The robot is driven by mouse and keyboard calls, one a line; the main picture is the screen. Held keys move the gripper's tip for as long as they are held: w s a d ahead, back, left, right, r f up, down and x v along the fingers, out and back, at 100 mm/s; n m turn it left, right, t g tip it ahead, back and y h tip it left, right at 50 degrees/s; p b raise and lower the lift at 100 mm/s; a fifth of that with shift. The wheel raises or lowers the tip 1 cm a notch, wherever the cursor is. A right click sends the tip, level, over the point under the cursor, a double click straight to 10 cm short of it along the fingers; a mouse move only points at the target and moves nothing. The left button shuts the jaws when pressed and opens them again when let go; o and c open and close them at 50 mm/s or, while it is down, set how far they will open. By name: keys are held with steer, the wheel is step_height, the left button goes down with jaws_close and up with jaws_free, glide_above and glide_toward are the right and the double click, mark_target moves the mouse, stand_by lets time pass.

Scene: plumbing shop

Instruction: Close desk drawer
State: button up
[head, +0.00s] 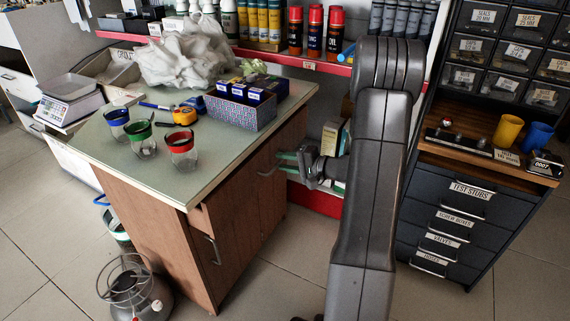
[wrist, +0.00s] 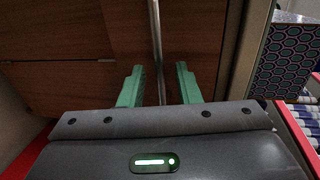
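The desk (head: 120,165) has a pale green top and brown wooden fronts facing right in the head view. A metal handle (head: 211,250) is on the near front, and another handle (head: 267,171) is on the farther front. A lighter wood patch (head: 199,219) shows under the top at the near corner; I cannot tell how far any drawer stands out. My gripper (head: 283,162) is at the farther handle. In the wrist view its green fingers (wrist: 159,87) are apart, with a metal bar (wrist: 155,40) running between them. No grip on the bar is visible.
A dark drawer cabinet (head: 455,215) stands at right. A metal canister (head: 135,292) is on the floor at left. Tiled floor before the desk is clear.

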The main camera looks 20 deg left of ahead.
steer(key=shift+a, duration=0.2)
jaws_close()
steer(key=b+x, duration=0.1)
steer(key=x, duration=0.2)
steer(key=r+b+x, duration=0.1)
steer(key=x, duration=0.2)
steer(key=b+x, duration=0.1)
steer(key=x, duration=0.2)
steer(key=shift+a+r, duration=0.25)
steer(key=shift+a, duration=0.1)
steer(key=shift+r, duration=0.15)
jaws_free()
steer(key=shift+a, duration=0.2)
